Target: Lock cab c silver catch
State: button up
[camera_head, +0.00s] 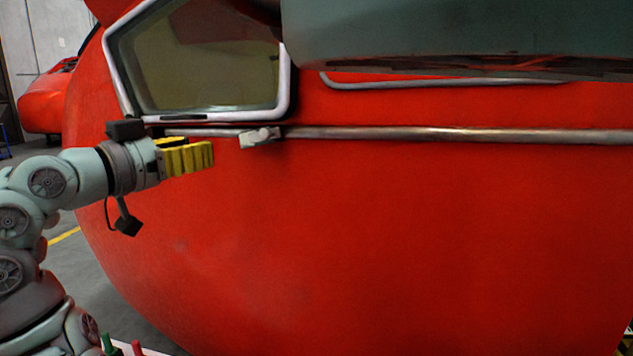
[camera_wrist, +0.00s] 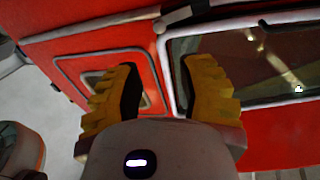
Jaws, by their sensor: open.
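The silver catch (camera_head: 260,137) sits on the metal rail (camera_head: 450,134) just below the right corner of the framed window on the red nosecone (camera_head: 400,220). My gripper (camera_head: 208,153) has yellow fingers and is to the left of the catch, slightly lower, with a gap between them. In the wrist view the two yellow fingers (camera_wrist: 160,78) stand apart with nothing between them. There, a rail with a dark part and a small pale piece (camera_wrist: 160,25) runs across the top. I cannot tell for sure whether that piece is the catch.
A framed window (camera_head: 200,60) is above my gripper. A large grey-green body (camera_head: 450,35) overhangs the upper right. Another red nosecone (camera_head: 45,105) stands at the far left. The red surface below the rail is clear.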

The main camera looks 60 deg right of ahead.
aim_at(262, 135)
jog(key=d+p, duration=0.4)
jog(key=d, duration=0.3)
jog(key=d+p, duration=0.4)
jog(key=d, duration=0.3)
jog(key=shift+s+d+r+p, duration=0.1)
jog(key=shift+d+r+p, duration=0.1)
jog(key=shift+d+p, duration=0.2)
jog(key=shift+d+f, duration=0.2)
jog(key=shift+d, duration=0.35)
grip_shut()
